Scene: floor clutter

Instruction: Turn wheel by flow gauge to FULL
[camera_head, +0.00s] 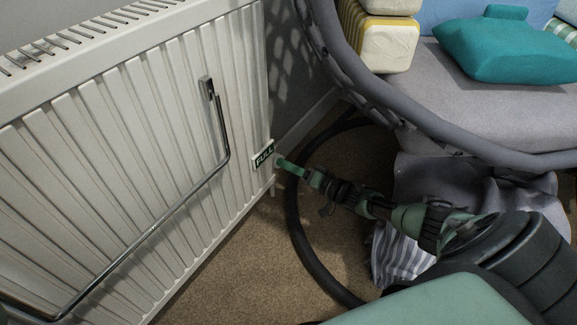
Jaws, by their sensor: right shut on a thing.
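A white ribbed radiator (110,150) fills the left of the head view. At its right edge is a small dark green label reading FULL (264,154) in a white frame. My right gripper (281,163) reaches in from the lower right, with its green fingers just right of the label. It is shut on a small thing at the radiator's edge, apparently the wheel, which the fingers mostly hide. I cannot make out the wheel's setting or a gauge needle. My left gripper is not in view.
A chrome rail (150,232) stands off the radiator's front. A grey round-framed seat (490,100) with a teal cushion (510,50) is at upper right. A dark hoop (293,225) and striped cloth (398,255) lie near my right arm. Brown carpet (235,280) is clear at lower middle.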

